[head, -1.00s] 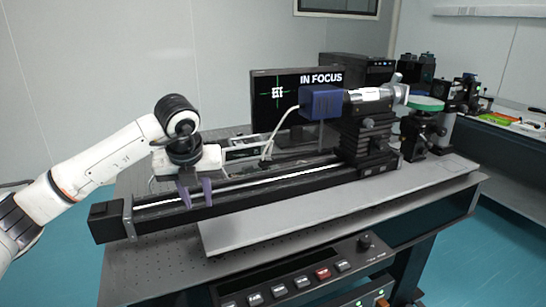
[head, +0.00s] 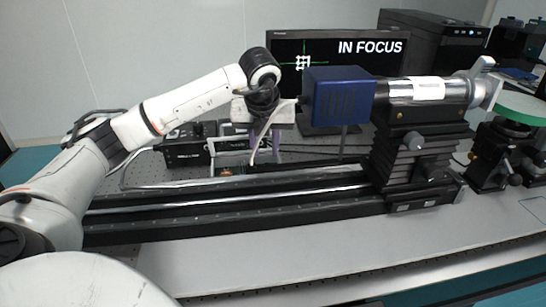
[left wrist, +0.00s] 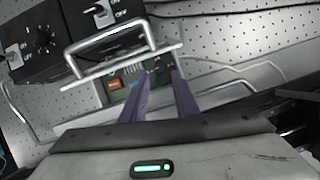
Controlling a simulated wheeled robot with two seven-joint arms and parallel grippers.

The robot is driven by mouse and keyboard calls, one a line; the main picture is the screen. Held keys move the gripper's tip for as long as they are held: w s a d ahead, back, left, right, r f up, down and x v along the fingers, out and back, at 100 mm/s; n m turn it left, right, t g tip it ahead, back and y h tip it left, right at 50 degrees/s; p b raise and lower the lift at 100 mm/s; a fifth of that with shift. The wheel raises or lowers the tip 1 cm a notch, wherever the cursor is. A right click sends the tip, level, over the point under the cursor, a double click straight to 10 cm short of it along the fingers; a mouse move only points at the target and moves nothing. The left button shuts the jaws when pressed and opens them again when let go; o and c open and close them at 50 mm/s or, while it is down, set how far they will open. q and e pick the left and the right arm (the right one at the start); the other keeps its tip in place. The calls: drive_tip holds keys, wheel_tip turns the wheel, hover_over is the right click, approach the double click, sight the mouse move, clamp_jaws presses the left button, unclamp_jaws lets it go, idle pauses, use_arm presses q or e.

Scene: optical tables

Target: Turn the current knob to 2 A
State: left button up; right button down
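A black box (left wrist: 35,45) with an on/off switch and a small round knob (left wrist: 43,40) ringed by pale marks shows at the upper left of the left wrist view. The marks are too small to read, and I cannot tell if this is the current knob. A second black box (left wrist: 98,14) with an on/off switch stands beside it. In the head view a black box (head: 187,153) sits behind the rail, left of my left gripper (head: 263,158). This gripper's purple fingers point down, apart and empty; they also show in the left wrist view (left wrist: 160,76). My right gripper is not in view.
A metal handle frame (left wrist: 110,45) and a small green circuit board (left wrist: 118,82) lie near the fingertips. A black rail (head: 300,210) runs in front, carrying a blue camera (head: 338,98) close to my gripper's right. A monitor (head: 285,45) stands behind.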

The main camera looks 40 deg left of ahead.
sight(267, 165)
use_arm(q)
drive_tip(key=x, duration=0.6)
drive_tip(key=shift+a, duration=0.1)
drive_tip(key=shift+p+x, duration=0.3)
drive_tip(key=shift+x, duration=0.45)
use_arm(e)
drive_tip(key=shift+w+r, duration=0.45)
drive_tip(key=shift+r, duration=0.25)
use_arm(q)
clamp_jaws()
drive_tip(key=shift+f+m+t+h+b, duration=0.1)
drive_tip(key=shift+m+t+h+b, duration=0.25)
drive_tip(key=shift+m+b, duration=0.75)
drive_tip(key=shift+a+m+t+h+b, duration=0.1)
drive_tip(key=shift+m+t+h+b, duration=0.4)
drive_tip(key=shift+m, duration=1.3)
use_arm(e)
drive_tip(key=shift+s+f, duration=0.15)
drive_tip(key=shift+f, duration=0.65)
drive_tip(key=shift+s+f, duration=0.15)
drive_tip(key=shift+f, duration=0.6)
use_arm(q)
drive_tip(key=shift+g, duration=0.25)
unclamp_jaws()
